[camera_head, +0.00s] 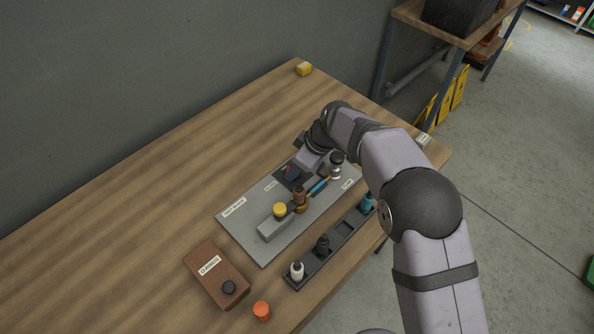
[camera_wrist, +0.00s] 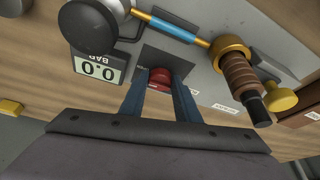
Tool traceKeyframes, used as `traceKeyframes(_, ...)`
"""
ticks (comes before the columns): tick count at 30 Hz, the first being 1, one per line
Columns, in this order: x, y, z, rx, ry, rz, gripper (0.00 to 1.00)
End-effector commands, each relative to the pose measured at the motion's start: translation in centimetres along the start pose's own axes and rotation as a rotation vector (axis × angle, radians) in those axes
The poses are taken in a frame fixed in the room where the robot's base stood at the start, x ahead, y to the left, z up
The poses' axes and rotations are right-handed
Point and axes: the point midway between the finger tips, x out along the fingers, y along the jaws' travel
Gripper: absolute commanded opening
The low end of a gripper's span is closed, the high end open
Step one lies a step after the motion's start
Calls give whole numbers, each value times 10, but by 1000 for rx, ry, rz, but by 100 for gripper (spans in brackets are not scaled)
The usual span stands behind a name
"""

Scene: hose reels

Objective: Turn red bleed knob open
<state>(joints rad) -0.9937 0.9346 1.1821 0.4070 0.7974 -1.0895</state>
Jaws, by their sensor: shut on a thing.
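The red bleed knob (camera_wrist: 159,76) shows in the wrist view between the two blue fingers of my gripper (camera_wrist: 160,88). The fingers are shut on the knob, one on each side. In the head view my gripper (camera_head: 291,176) reaches down at the dark square on the grey test plate (camera_head: 265,247), and the arm partly covers that spot. A display reading 0.0 BAR (camera_wrist: 97,67) is left of the knob in the wrist view. The knob's turn angle cannot be told.
On the plate are a yellow knob (camera_head: 279,209), a brown ribbed fitting (camera_head: 299,198), a blue hose piece (camera_head: 318,186) and a round silver part (camera_head: 336,160). A dark tray (camera_head: 310,265) holds fittings in front. A brown box (camera_head: 213,271) and orange cap (camera_head: 261,310) sit nearby. The table's left is clear.

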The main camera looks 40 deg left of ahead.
Motion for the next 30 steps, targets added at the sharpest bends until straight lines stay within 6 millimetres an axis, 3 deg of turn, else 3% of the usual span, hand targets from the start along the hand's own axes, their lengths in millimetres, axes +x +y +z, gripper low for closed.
traceKeyframes(14,0,-1,0,75,1,30,7)
traceKeyframes(15,0,-1,0,75,2,30,36)
traceKeyframes(17,0,-1,0,74,2,30,48)
traceKeyframes(30,-6,-1,0,72,2,31,48)
